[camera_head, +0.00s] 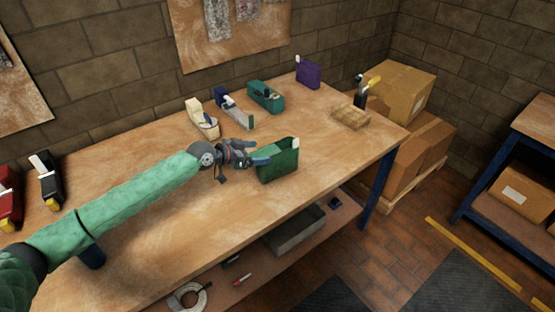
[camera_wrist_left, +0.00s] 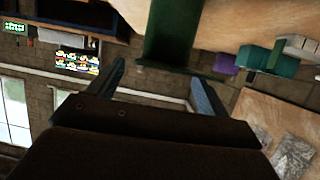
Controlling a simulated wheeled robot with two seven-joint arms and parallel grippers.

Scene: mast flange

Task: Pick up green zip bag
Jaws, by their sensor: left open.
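The green zip bag (camera_head: 278,161) stands upright on the wooden workbench, near its front edge, with a small white tag at its top right. My left gripper (camera_head: 262,156) is at the bag's left side, open, with its fingers pointing at the bag. In the left wrist view the two blue fingers (camera_wrist_left: 155,82) are spread apart, and the dark green bag (camera_wrist_left: 172,35) shows ahead between and beyond them. I cannot tell whether a finger touches the bag. My right gripper is not in view.
Behind on the workbench (camera_head: 215,235) stand a cream bag (camera_head: 202,120), a blue one (camera_head: 234,108), a teal one (camera_head: 266,97) and a purple one (camera_head: 308,73). Red (camera_head: 9,195) and black (camera_head: 46,182) bags stand at the left. A small wooden tray (camera_head: 350,117) lies at the right.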

